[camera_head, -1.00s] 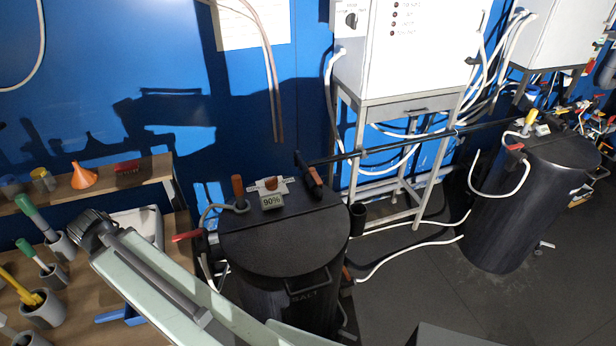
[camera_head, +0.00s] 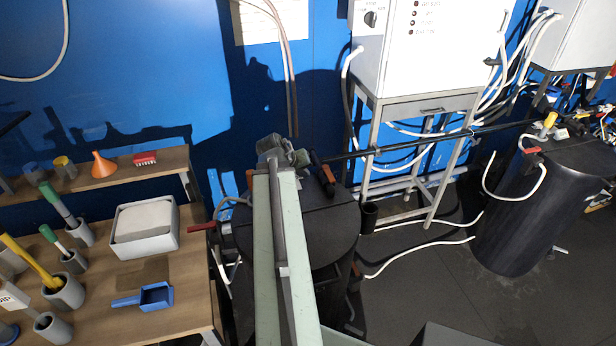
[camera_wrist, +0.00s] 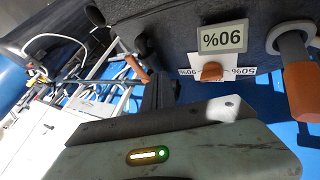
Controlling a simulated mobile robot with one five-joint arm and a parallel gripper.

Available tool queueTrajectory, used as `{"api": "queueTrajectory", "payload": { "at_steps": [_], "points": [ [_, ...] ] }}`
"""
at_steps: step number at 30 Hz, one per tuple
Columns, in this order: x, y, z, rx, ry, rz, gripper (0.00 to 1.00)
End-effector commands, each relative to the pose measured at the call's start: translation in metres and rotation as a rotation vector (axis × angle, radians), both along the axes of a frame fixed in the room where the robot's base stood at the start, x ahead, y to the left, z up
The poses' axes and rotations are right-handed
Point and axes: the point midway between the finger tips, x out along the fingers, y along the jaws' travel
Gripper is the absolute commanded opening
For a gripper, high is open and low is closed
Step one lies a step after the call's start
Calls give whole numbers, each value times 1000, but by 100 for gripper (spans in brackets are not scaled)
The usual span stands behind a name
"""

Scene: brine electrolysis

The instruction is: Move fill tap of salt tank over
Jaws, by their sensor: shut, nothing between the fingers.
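The salt tank (camera_head: 338,222) is a black drum with a flat lid, standing right of the workbench. An orange-handled tap (camera_head: 327,174) sits at the back right of its lid, at the end of a black pipe. Another orange handle (camera_head: 250,178) at the back left is mostly hidden by my arm.
A black pipe (camera_head: 420,144) runs right to a second black drum (camera_head: 520,215). A white cabinet (camera_head: 430,50) on a metal stand is behind. A red lever (camera_head: 202,227) sticks out left of the tank. The workbench (camera_head: 180,270) holds pots, a white tray and a blue scoop.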

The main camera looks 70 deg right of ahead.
Motion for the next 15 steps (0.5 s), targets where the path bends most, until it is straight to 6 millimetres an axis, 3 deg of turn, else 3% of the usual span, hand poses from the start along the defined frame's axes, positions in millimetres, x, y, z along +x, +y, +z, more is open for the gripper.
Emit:
{"api": "queueTrajectory", "payload": {
  "at_steps": [1,9,11,15],
  "points": [
    [-1,-9,-20,0,0,-2,0],
    [-8,-43,-66,0,-1,-3,0],
    [-19,-50,-55,1,-1,-4,0],
    [-33,-60,-55,1,-1,-3,0]
  ]
}}
